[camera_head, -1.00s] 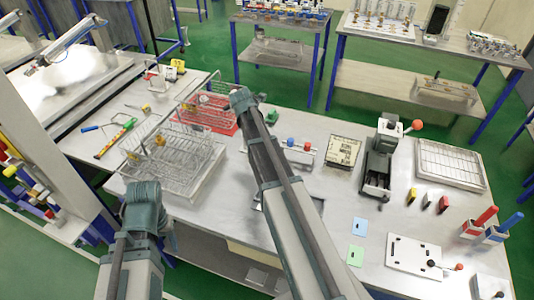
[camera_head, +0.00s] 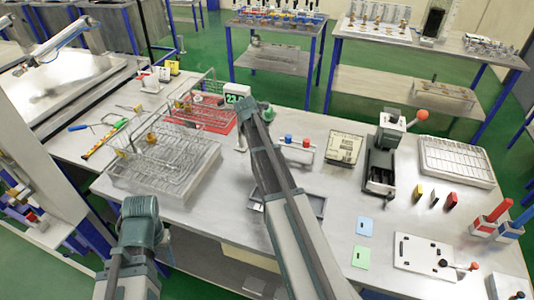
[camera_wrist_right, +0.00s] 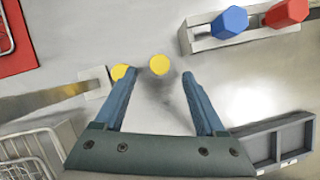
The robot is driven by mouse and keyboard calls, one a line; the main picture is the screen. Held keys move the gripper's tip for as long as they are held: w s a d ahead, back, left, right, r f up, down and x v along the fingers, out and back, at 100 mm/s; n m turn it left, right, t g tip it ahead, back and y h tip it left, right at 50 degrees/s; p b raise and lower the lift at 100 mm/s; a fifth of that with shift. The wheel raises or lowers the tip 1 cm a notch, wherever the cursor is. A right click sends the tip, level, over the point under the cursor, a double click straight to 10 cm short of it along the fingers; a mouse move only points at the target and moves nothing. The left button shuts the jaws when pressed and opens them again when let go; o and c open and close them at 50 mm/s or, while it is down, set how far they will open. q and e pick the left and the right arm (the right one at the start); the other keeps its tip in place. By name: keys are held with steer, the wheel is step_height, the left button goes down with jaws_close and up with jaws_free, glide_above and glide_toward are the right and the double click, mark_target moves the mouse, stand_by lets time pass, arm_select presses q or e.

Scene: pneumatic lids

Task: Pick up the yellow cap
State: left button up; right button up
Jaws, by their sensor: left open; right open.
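A yellow cap (camera_wrist_right: 160,64) lies on the metal table in the right wrist view, just beyond and between my open fingertips. A second yellow piece (camera_wrist_right: 119,72) is partly hidden behind the left finger. My right gripper (camera_wrist_right: 160,92) is open, with nothing between its fingers. In the head view my right arm reaches over the table, its gripper (camera_head: 248,106) near the red mat, and I cannot make out the yellow cap there. My left gripper (camera_head: 140,207) is low in front of the table edge, apart from everything on it; its fingertips are hard to make out.
A holder with a blue knob (camera_wrist_right: 229,20) and red knob (camera_wrist_right: 287,12) stands right of the cap. A dark tray (camera_wrist_right: 276,145) is at lower right. Wire racks (camera_head: 160,165) and a red mat (camera_wrist_right: 28,38) are on the left. Table around the cap is mostly clear.

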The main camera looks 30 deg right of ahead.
steer(key=b+x, duration=0.3)
steer(key=x, duration=0.1)
steer(key=shift+w+d+f, duration=0.1)
steer(key=shift+f, duration=0.05)
steer(key=shift+c, duration=0.3)
jaws_close()
